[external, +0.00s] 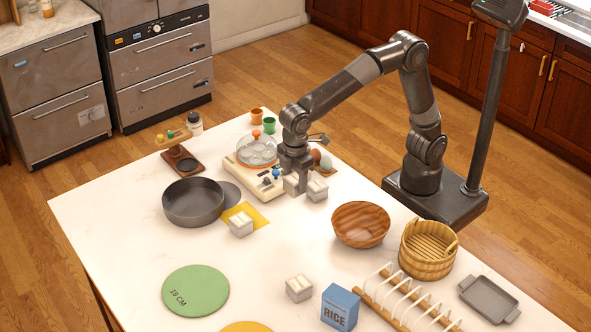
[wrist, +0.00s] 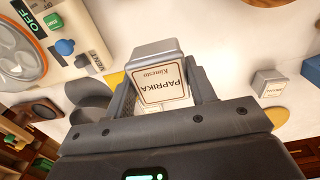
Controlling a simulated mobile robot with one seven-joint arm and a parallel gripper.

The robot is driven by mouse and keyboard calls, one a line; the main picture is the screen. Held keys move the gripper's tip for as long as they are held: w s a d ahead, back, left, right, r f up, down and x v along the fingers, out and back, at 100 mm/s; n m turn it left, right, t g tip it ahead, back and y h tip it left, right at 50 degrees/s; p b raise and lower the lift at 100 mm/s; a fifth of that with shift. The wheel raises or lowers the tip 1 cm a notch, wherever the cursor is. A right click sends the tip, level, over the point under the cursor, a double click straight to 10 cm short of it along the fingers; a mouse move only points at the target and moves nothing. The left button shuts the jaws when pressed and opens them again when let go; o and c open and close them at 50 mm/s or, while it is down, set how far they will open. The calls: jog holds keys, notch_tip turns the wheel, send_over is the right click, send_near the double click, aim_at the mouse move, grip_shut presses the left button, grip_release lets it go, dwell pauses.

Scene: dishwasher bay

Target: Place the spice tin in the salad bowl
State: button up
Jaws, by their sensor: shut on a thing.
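My gripper (external: 296,180) points down near the back of the white table. In the wrist view, its two fingers are shut on a pale metal spice tin (wrist: 164,83) labelled PAPRIKA. The held tin also shows at the gripper's tip in the external view (external: 291,184); whether it touches the table is hard to tell. The salad bowl (external: 361,224), round, brown and wooden, stands to the right and nearer the camera, apart from the gripper. Its inside looks empty.
A slatted wooden tub (external: 428,250) stands right of the bowl.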

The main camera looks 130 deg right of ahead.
jog(key=s+a, duration=0.6)
jog(key=s, duration=0.7)
send_over(360, 235)
notch_tip(360, 235, down, 7)
jog(key=shift+w, duration=0.1)
jog(key=shift+f, duration=2)
jog(key=shift+f, duration=0.1)
jog(key=o, duration=1)
